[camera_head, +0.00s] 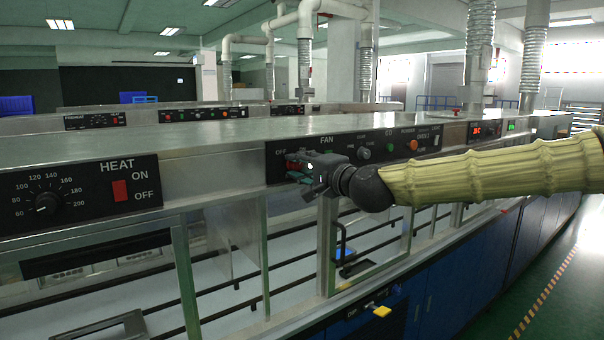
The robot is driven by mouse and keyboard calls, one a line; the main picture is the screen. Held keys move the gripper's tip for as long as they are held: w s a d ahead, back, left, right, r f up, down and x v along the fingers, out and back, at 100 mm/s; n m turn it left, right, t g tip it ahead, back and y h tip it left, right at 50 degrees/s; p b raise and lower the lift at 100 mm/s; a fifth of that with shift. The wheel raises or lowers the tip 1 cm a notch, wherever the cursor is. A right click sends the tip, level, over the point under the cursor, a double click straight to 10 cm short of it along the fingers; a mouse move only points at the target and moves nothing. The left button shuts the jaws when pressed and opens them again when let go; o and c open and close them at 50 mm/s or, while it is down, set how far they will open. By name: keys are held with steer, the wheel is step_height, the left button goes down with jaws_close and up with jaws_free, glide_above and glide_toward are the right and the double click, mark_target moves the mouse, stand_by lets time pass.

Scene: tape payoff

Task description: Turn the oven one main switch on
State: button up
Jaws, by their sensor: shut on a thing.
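My gripper (298,176) is at the left end of the black FAN control panel (345,146), its wrist coming in from the right. Its fingers are shut around a small control there, beside a red switch part (291,159) near the "OFF" lettering. The gripper hides most of this control, so its setting cannot be read. Farther right on the same panel are a grey knob (363,153), a green button (390,147), an orange button (413,145) and a pale switch (436,140) below small lettering that I cannot read surely.
A nearer HEAT panel (88,192) has a temperature dial (46,204) and a red ON/OFF switch (120,191). Metal frame posts (328,245) stand below the panels. Blue cabinets (450,275) line the lower front. The green floor (570,290) is clear at right.

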steer(key=shift+w+d+r+m+b, duration=0.2)
steer(key=shift+r+m+b, duration=0.1)
steer(key=shift+m, duration=0.3)
steer(key=o, duration=1)
steer(key=shift+a+f, duration=0.1)
steer(key=shift+f, duration=0.15)
steer(key=shift+s, duration=0.1)
steer(key=v, duration=1.2)
steer(key=shift+o, duration=0.2)
